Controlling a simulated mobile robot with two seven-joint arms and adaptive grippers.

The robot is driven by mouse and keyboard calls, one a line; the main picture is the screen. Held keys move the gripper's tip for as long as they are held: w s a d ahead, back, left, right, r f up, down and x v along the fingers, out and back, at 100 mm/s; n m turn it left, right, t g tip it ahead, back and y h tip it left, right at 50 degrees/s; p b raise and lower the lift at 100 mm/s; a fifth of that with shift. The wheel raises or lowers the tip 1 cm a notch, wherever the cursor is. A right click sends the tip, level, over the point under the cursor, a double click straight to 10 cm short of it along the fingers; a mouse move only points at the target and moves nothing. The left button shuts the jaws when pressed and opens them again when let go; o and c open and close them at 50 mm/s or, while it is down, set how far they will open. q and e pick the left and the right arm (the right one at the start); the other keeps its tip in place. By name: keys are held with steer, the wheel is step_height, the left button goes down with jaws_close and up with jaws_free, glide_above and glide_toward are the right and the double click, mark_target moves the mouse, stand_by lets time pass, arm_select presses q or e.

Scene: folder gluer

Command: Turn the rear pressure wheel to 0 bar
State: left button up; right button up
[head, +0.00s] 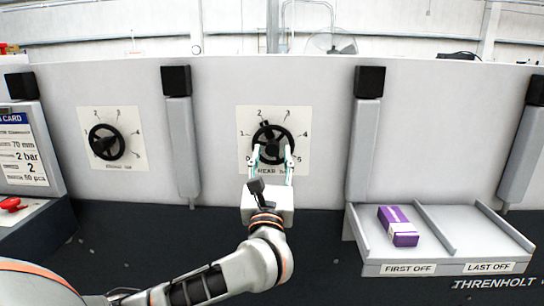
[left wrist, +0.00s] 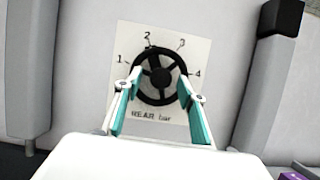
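The rear pressure wheel (head: 281,134) is a black spoked handwheel on a white dial plate marked "REAR" (head: 244,115). Its dark knob or pointer sits at the upper left, close to the 2 mark; in the left wrist view the wheel (left wrist: 160,62) shows the same. My left gripper (head: 272,155) is open in front of the wheel's lower half, one finger towards each side of the rim. In the left wrist view its fingers (left wrist: 159,82) overlap the lower rim. I cannot tell whether they touch it. My right gripper is not in view.
A second black wheel (head: 106,141) with its own dial is on the panel at left. Grey posts (head: 182,145) (head: 364,150) flank the rear dial. A tray (head: 450,236) at right holds a purple box (head: 398,226). A job card (head: 22,155) and red button (head: 11,204) are at far left.

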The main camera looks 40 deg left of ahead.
arm_select(q)
steer(key=shift+w, duration=0.1)
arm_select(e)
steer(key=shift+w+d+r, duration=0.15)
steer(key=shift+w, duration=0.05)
arm_select(q)
steer(key=c, duration=1)
steer(key=shift+c, duration=0.5)
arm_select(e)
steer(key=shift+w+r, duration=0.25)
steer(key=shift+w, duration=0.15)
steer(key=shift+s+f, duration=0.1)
